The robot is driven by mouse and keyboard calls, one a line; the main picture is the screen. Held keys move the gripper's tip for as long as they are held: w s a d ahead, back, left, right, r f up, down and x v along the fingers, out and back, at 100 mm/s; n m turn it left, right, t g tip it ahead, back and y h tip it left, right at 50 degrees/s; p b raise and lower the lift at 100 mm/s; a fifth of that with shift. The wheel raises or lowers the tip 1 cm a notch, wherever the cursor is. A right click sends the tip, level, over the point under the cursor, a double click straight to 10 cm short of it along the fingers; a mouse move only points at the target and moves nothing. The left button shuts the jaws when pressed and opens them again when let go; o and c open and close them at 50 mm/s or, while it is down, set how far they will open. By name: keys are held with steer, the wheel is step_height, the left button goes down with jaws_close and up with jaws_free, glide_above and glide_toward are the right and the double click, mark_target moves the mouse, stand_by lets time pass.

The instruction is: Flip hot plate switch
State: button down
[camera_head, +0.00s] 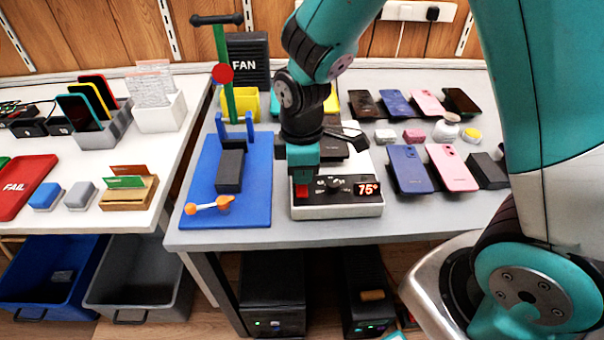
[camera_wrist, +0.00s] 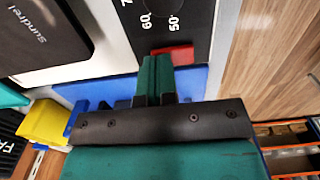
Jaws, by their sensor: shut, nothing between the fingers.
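The hot plate (camera_head: 335,209) is a pale box with a dark front panel, a dial and a red display reading 75°. A red switch (camera_head: 302,190) sits at the left end of its panel; the red switch also shows in the wrist view (camera_wrist: 183,56), just past my fingertips. My gripper (camera_head: 303,177) is shut and empty, pointing down right over the switch and partly hiding it. In the wrist view my gripper's green fingers (camera_wrist: 156,75) are together beside the switch; I cannot tell whether they touch it. A dark phone (camera_wrist: 45,35) lies on the hot plate's top.
A blue mat (camera_head: 250,205) with a press stand and an orange-ended tool lies to the left. Blue (camera_head: 410,169) and pink (camera_head: 452,167) phones lie to the right. The table's front edge is close to the hot plate.

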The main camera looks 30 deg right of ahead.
steer(key=shift+f, duration=0.15)
steer(key=shift+f, duration=0.2)
stand_by(0.3)
steer(key=shift+r, duration=0.1)
steer(key=shift+s+a+r+p, duration=0.25)
steer(key=shift+s+a+p, duration=0.05)
steer(key=shift+s+p, duration=0.3)
steer(key=shift+r, duration=0.1)
step_height(320, 180, up, 14)
steer(key=w+p, duration=0.1)
steer(key=p, duration=0.3)
steer(key=shift+w+d+p, duration=0.35)
steer(key=shift+d, duration=0.05)
